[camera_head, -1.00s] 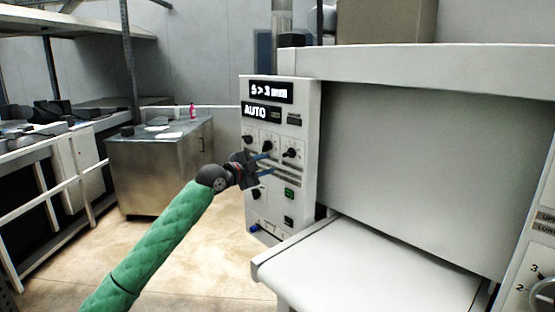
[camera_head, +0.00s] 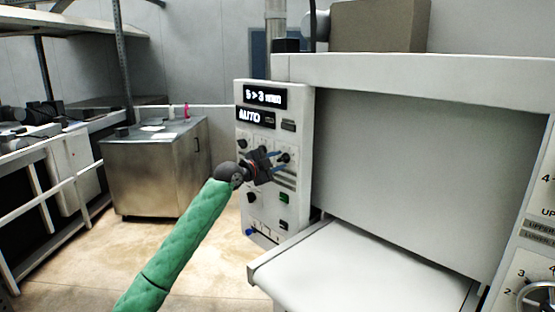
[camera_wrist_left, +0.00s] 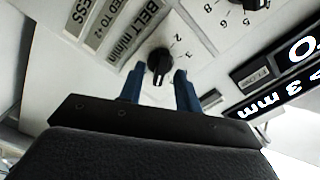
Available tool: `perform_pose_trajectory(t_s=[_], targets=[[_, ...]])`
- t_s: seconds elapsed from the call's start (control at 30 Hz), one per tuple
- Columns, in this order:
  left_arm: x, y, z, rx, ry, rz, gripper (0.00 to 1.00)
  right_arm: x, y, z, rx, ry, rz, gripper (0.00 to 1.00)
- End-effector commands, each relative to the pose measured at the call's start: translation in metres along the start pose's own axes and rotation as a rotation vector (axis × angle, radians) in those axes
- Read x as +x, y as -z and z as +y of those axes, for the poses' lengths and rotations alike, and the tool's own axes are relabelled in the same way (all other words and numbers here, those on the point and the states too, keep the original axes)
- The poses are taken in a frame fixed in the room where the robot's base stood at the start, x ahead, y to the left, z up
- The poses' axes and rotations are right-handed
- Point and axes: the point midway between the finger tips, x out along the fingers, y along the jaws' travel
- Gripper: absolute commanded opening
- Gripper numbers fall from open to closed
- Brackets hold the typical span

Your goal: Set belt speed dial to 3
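The belt speed dial is a black knob (camera_wrist_left: 159,61) beside a "BELT m/min" label in the left wrist view. My right gripper is not in view.
A display (camera_head: 265,96) reading "5 > 3 mm" tops the panel, with an "AUTO" display below. Another numbered knob (camera_wrist_left: 252,3) is near the belt dial. The white conveyor bed (camera_head: 360,270) juts out right of the panel. A steel cabinet (camera_head: 155,175) stands back left.

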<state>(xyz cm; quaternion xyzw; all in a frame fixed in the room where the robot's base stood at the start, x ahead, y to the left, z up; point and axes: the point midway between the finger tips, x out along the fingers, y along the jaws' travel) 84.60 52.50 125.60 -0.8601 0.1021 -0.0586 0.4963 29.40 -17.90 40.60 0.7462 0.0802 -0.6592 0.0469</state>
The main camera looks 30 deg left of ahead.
Motion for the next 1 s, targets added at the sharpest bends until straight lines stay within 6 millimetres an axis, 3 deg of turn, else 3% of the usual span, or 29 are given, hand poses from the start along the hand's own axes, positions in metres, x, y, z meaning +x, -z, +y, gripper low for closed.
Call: perform_pose_trajectory(t_s=[0.37, 0.53, 0.57, 1.0], targets=[[0.0038, -0.0002, 0.0007, 0.000, -0.001, 0.000, 0.34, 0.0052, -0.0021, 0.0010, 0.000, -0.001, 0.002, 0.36], [0.0037, -0.0002, 0.0007, 0.000, -0.001, 0.000, 0.02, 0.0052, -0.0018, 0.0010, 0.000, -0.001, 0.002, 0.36], [0.0037, -0.0002, 0.0007, 0.000, -0.001, 0.000, 0.00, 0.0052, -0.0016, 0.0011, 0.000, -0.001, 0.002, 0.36], [0.0037, -0.0005, 0.0014, -0.057, -0.002, -0.001, 0.00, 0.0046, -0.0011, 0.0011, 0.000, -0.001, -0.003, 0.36]])
